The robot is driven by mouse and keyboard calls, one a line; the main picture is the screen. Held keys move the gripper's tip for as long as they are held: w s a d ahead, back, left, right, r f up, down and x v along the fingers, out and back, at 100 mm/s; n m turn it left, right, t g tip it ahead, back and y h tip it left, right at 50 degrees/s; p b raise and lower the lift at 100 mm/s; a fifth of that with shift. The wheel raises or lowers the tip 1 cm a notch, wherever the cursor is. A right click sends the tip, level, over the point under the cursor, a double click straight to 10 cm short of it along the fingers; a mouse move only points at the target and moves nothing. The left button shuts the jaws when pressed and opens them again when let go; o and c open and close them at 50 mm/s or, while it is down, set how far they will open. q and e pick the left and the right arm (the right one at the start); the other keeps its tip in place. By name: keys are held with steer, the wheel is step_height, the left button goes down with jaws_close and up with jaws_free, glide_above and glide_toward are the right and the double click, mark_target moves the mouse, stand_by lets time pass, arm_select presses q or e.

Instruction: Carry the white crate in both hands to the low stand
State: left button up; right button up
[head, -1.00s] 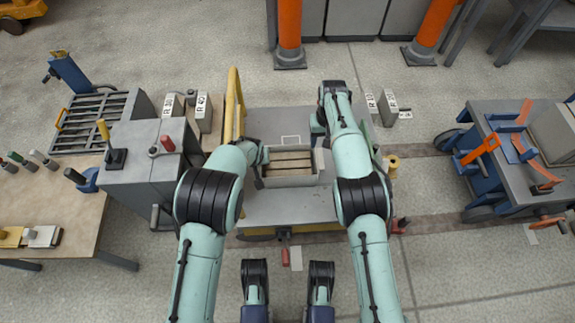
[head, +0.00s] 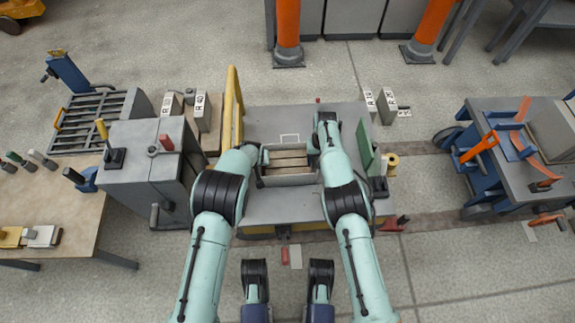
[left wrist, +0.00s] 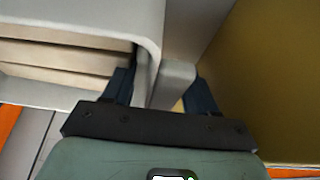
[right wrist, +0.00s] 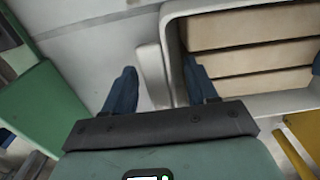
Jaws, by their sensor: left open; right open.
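The white crate (head: 288,181) sits on a grey-topped bench, with several wooden slats inside. My left gripper (head: 262,157) is at its left end and my right gripper (head: 316,158) at its right end. In the left wrist view, the open fingers (left wrist: 160,90) stand on either side of a pale handle on the crate (left wrist: 150,25). In the right wrist view, the open fingers (right wrist: 160,88) likewise straddle a pale handle beside the crate wall (right wrist: 172,30). I cannot tell whether the fingers touch the handles. I cannot tell which thing is the low stand.
The bench top (head: 285,207) has a yellow guard (head: 234,105) on its left and a green panel (head: 364,147) on its right. A grey cabinet (head: 150,150) stands left. A blue cart (head: 510,160) stands right, across open floor.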

arm_select(q)
steer(key=shift+w+f, duration=0.1)
steer(key=shift+f, duration=0.1)
arm_select(e)
steer(key=shift+f, duration=0.4)
arm_select(q)
jaws_close()
arm_select(e)
jaws_close()
stand_by(0.8)
arm_select(q)
steer(key=shift+w+r, duration=0.15)
steer(key=shift+r, duration=0.1)
arm_select(e)
steer(key=shift+w+r, duration=0.1)
steer(key=shift+r, duration=0.15)
